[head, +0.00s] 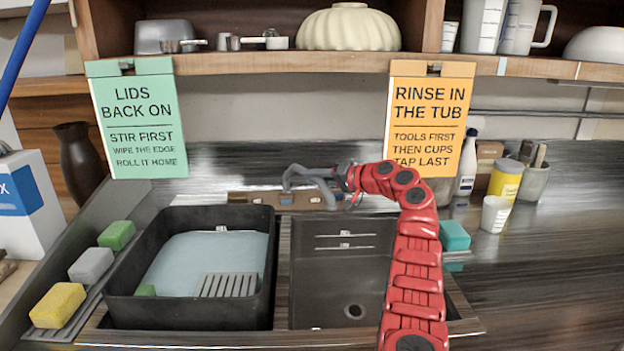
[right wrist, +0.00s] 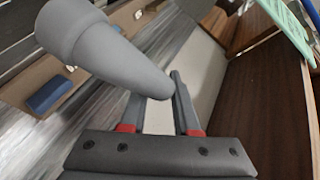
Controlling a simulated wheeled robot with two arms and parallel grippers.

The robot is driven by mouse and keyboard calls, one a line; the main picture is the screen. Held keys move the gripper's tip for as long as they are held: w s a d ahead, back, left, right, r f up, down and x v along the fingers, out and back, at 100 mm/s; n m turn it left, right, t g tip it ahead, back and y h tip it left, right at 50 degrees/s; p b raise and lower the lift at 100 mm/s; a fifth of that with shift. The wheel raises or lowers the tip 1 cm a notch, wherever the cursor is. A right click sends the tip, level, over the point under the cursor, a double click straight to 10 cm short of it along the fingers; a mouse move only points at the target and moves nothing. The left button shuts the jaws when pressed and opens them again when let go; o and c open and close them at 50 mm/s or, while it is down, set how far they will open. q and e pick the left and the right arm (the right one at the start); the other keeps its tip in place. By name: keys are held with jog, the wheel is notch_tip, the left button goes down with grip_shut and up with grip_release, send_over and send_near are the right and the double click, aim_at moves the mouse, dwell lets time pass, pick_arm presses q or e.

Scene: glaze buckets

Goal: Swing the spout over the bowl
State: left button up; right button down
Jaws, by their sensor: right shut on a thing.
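The grey curved spout (head: 306,173) stands at the back of the sink, near the divider between the black tub and the empty sink bowl (head: 342,262). Its free end hangs at the left, around the back of that divider; I cannot tell exactly what lies beneath it. My right gripper (head: 348,182) is shut on the spout, reaching it from the right. In the right wrist view the spout (right wrist: 100,42) is large and its narrower part runs between the fingers (right wrist: 158,98). My left gripper is not in view.
The black tub (head: 118,290) with pale liquid and a grey rack (head: 228,285) fills the left side. Sponges (head: 58,304) lie along the left ledge. A white cup (head: 495,213) and yellow tub (head: 506,179) stand at right. A shelf (head: 290,63) with signs hangs above.

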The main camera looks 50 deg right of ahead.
jog(key=c, duration=0.7)
grip_release()
jog(key=shift+w+f, duration=0.1)
jog(key=shift+o, duration=0.2)
jog(key=shift+s, duration=0.2)
jog(key=b+v, duration=0.1)
jog(key=v, duration=1.6)
jog(key=shift+b, duration=0.3)
